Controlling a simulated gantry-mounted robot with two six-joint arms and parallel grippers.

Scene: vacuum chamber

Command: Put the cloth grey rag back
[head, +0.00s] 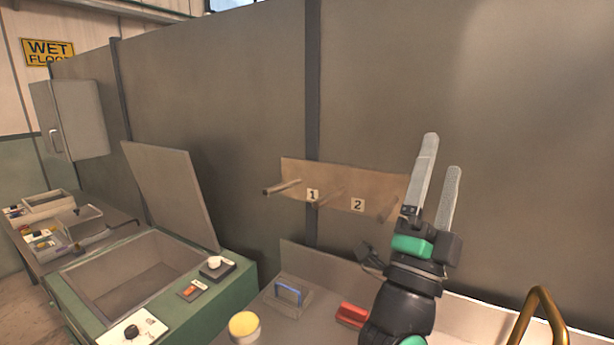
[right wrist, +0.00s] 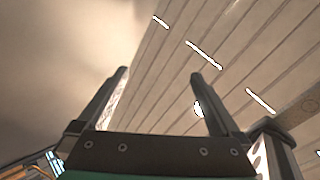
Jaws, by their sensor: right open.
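No grey rag shows clearly in either view. A wooden peg board (head: 335,187) with several pegs and labels 1 and 2 is fixed to the wall. The pegs that show carry nothing. My right gripper (head: 440,152) is raised in front of the wall, to the right of the board, with its fingers pointing up. It is open and empty, and its arm hides part of the bench and the board's right end. In the right wrist view, the same gripper (right wrist: 165,92) has its fingers apart with nothing between them. My left gripper is not in view.
A green chamber box (head: 230,305) with a raised lid (head: 172,190) stands at the left. The bench holds a blue-handled block (head: 289,293), a yellow-topped pot (head: 244,325) and a red object (head: 352,314). A brass rail (head: 540,310) rises at the lower right.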

